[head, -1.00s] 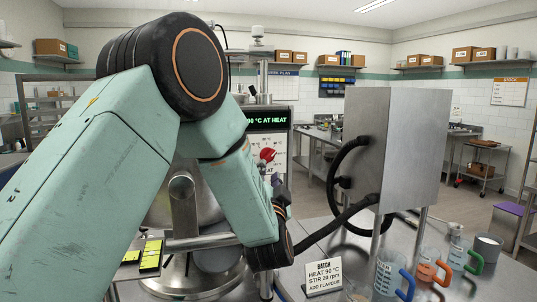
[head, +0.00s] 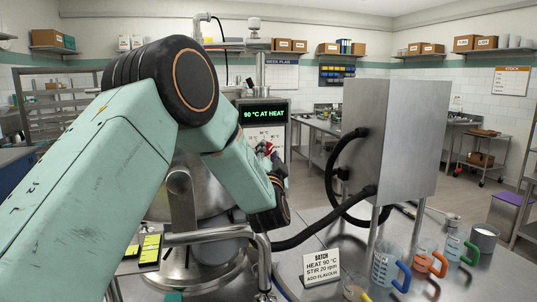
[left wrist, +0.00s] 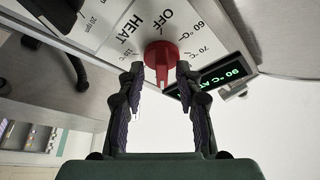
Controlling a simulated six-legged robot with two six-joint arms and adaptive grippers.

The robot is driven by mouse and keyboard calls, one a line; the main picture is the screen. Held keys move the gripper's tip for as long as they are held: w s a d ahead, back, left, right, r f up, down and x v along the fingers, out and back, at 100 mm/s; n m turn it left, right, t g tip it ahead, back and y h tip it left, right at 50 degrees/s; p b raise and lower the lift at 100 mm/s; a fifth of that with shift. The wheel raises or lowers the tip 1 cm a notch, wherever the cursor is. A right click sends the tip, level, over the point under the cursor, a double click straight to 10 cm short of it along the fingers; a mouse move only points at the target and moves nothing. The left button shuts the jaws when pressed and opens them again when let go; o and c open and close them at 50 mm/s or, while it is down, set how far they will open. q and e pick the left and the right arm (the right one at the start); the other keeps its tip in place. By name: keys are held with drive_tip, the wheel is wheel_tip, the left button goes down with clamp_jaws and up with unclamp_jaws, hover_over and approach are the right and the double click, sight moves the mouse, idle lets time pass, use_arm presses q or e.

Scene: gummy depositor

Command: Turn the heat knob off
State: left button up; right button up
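The red heat knob (left wrist: 161,58) sits on a white dial plate (left wrist: 130,28) marked OFF, HEAT and temperatures in the left wrist view. In the head view the knob (head: 268,147) shows small and partly hidden below the display (head: 265,114), which reads 90 °C AT HEAT. My left gripper (left wrist: 160,72) is open, with one finger on each side of the knob's bar. A gap shows between the bar and each finger. In the head view the left gripper (head: 272,160) is at the knob, partly hidden by my arm. My right gripper is not in view.
A steel box (head: 405,140) with black hoses stands right of the panel. A batch card (head: 321,268) and several beakers (head: 387,268) with coloured handles stand on the steel bench. A steel kettle (head: 190,265) is partly behind my left arm.

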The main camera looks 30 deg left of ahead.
use_arm(q)
drive_tip(key=shift+s+a, duration=0.15)
drive_tip(key=shift+a, duration=0.05)
drive_tip(key=c, duration=0.4)
drive_tip(key=shift+d, duration=0.1)
clamp_jaws()
